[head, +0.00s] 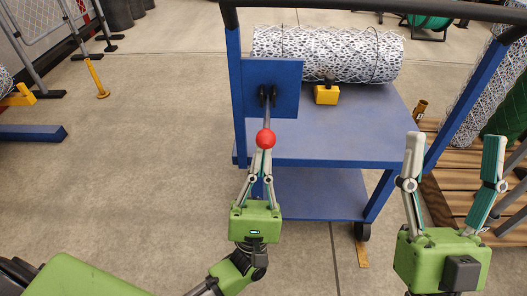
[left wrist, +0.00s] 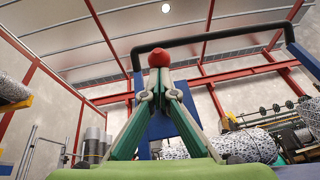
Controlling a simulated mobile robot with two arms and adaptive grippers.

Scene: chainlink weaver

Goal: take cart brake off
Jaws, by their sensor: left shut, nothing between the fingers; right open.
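The blue cart (head: 340,128) stands ahead of me with a blue plate (head: 285,75) on its near left post. A brake lever (head: 267,118) comes from a black pivot on this plate and ends in a red ball knob (head: 265,138). My left gripper (head: 263,153) is shut and empty, with its fingertips right at the knob; I cannot tell whether they touch it. In the left wrist view the knob (left wrist: 158,53) shows just above the closed fingertips (left wrist: 158,80). My right gripper (head: 454,138) is open and empty, to the right of the cart's near corner.
A roll of wire mesh (head: 325,54) and a yellow block with a black knob (head: 327,94) lie on the cart's upper deck. A black handle bar (head: 380,11) spans its top. A wooden pallet (head: 458,160) with rolls stands at right. The floor at left is mostly clear.

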